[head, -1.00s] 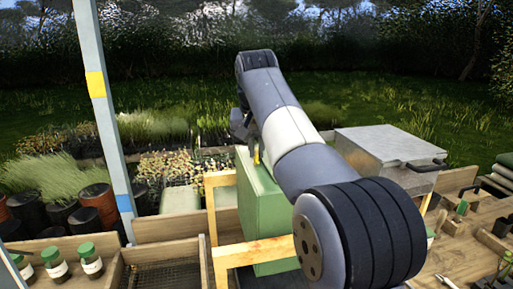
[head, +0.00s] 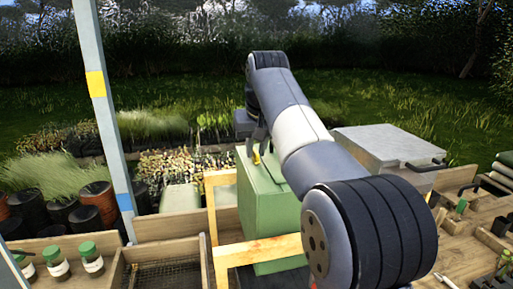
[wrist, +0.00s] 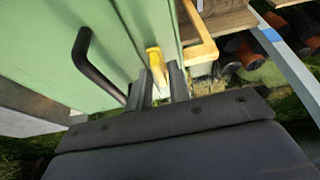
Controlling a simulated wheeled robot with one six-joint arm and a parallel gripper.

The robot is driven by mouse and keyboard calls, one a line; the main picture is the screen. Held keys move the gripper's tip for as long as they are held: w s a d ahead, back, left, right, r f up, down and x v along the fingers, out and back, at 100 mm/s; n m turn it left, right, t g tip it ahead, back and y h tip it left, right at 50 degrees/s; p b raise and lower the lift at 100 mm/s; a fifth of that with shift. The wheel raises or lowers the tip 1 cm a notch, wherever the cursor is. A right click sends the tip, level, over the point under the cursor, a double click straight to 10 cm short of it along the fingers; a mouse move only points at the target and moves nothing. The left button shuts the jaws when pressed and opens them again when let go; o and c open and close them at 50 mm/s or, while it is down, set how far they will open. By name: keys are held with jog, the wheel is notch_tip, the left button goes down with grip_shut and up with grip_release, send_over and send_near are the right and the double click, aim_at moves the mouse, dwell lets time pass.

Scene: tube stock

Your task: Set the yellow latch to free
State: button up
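The yellow latch (head: 256,158) is small and sits at the top of the green box (head: 268,215). It also shows in the wrist view (wrist: 154,58), near the box's edge. My gripper (head: 257,146) is right at the latch, pointing down over the box. In the wrist view my gripper's two dark fingers (wrist: 160,78) stand apart, one on either side of the latch. A gap shows between them, and whether either finger touches the latch is unclear. The lower part of the latch is partly hidden between the fingers.
A black handle (wrist: 93,66) stands on the green box beside my gripper. A wooden frame (head: 221,180) stands at the box's left. A grey metal box (head: 385,148) is to the right. A pale post (head: 103,110) rises at left, above jars (head: 57,263) in a wooden tray.

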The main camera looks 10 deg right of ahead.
jog(key=shift+o, duration=1.2)
jog(key=v, duration=1)
jog(key=shift+r, duration=0.4)
jog(key=shift+s, duration=0.15)
jog(key=x, duration=1.1)
jog(key=shift+s+m, duration=0.1)
jog(key=shift+m, duration=0.3)
